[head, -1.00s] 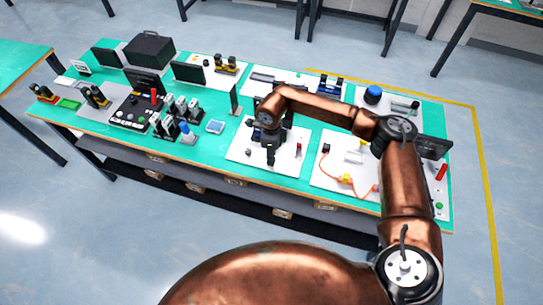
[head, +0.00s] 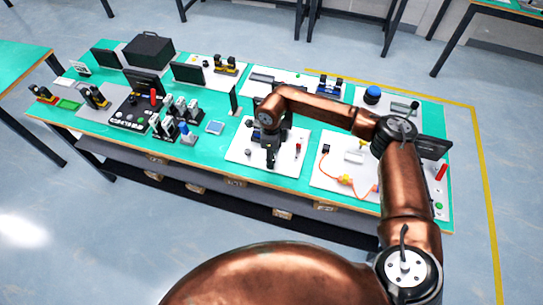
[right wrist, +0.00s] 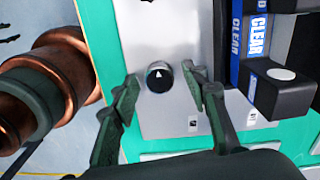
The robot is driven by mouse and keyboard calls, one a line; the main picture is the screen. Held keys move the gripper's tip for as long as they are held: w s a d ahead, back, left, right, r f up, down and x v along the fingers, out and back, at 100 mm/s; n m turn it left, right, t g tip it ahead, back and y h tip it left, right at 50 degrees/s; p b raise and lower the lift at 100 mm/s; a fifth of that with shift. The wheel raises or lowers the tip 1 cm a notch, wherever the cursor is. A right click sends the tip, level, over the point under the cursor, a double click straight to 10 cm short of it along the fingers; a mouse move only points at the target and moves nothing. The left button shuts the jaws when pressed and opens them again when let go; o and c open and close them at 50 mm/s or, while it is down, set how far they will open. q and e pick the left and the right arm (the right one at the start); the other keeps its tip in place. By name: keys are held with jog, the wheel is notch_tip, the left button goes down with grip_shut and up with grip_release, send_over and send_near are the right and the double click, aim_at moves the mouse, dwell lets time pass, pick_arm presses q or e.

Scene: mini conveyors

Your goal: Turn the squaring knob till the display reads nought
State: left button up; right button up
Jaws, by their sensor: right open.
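The knob (right wrist: 159,76) is a round black dial with a white pointer mark, set on a pale panel (right wrist: 160,30) in the right wrist view. My right gripper (right wrist: 160,84) is open, with one dark green finger on each side of the knob. Small gaps seem to show between fingers and knob; contact cannot be told. In the head view my right gripper (head: 269,158) is low over the white panel (head: 240,154), and I cannot make out the knob beneath it. No readable number display shows in either view. My left gripper is not in view.
A black block with a blue "CLEAR" label (right wrist: 258,38) stands right of the fingers in the right wrist view. In the head view, a panel with an orange cable (head: 345,181) lies to the right, and a row of black-and-white devices (head: 178,112) stands to the left.

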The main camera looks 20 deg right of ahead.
notch_tip(320, 180, up, 12)
dwell(0.5)
dwell(0.4)
